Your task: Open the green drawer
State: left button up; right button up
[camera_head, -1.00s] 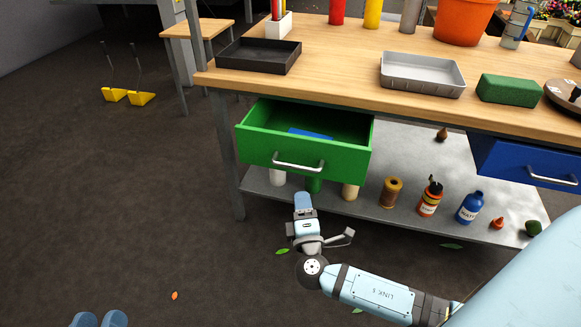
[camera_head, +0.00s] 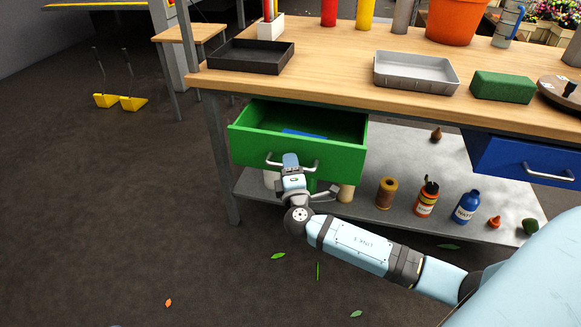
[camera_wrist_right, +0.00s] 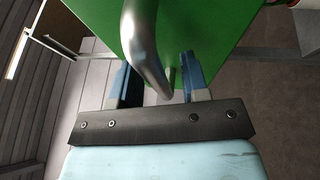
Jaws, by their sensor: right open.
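The green drawer (camera_head: 335,158) hangs under the workbench's left part and stands pulled out, with a blue item (camera_head: 303,133) lying inside. Its silver bar handle (camera_head: 312,168) crosses the front. My right gripper (camera_head: 290,160) is at the left part of the handle, covering some of it. In the right wrist view the gripper's two fingers (camera_wrist_right: 158,85) are apart, with the curved end of the handle (camera_wrist_right: 146,45) between them. The green front (camera_wrist_right: 195,28) is just beyond. I cannot tell whether a finger touches the handle. My left gripper is not in view.
A blue drawer (camera_head: 520,160) is at the right under the bench. The lower shelf (camera_head: 350,207) holds a spool (camera_head: 387,193) and several bottles. A black tray (camera_head: 251,57) and a grey tray (camera_head: 415,72) sit on top.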

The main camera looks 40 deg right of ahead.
grip_shut()
jog(key=s+a, duration=0.4)
jog(key=a, duration=0.1)
jog(key=shift+s+a, duration=0.3)
jog(key=shift+s, duration=0.05)
grip_release()
